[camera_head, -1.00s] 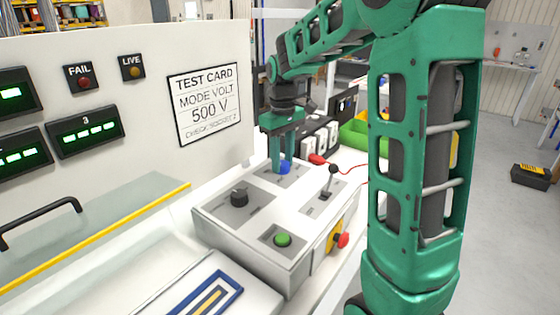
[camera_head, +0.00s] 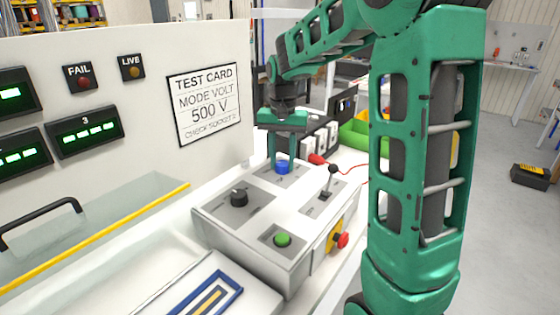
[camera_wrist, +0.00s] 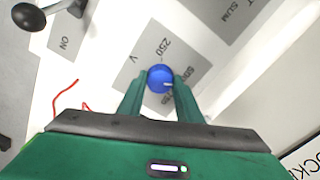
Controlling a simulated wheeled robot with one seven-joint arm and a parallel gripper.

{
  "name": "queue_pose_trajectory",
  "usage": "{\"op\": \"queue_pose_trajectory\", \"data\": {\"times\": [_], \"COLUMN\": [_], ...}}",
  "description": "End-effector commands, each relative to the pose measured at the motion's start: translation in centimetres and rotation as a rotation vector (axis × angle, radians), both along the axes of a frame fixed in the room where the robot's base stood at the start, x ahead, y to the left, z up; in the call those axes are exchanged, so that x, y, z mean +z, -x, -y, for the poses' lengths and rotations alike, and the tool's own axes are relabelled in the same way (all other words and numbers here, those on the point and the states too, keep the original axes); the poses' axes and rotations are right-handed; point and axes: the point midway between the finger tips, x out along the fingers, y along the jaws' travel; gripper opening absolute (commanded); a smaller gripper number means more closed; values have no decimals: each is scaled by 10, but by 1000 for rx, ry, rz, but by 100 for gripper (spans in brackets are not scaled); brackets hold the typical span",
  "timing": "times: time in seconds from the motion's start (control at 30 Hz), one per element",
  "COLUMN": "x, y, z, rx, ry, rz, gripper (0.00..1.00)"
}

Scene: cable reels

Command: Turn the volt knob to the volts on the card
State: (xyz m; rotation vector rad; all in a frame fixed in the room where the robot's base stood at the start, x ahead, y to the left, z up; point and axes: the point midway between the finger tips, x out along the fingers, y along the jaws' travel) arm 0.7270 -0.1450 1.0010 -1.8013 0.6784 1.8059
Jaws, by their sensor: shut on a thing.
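The blue volt knob (camera_head: 283,168) stands on the back plate of the white control box (camera_head: 222,232). My gripper (camera_head: 282,163) reaches down from above, shut on the knob with one finger on each side. In the wrist view the knob (camera_wrist: 160,79) has a white mark pointing right in the picture. Printed there are 250 above the knob, 500 to its right and a further label below that, partly hidden by a finger. The mark lies nearer the right-hand labels than 250; its exact setting is hard to tell. The test card (camera_head: 205,103) reads MODE VOLT, 500 V.
The box also bears a black knob (camera_head: 239,197), a green button (camera_head: 283,239), a black-balled lever (camera_head: 329,182) and a red side button (camera_head: 342,240). The card's panel rises close behind on the left.

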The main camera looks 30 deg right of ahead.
Motion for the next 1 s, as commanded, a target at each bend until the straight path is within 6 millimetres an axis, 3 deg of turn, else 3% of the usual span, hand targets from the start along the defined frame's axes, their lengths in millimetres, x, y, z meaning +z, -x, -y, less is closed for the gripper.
{"op": "queue_pose_trajectory", "data": {"times": [1.0], "x": [3], "y": [-4], "z": [1], "rx": [-936], "ry": [-1], "rz": [15], "gripper": [9]}}
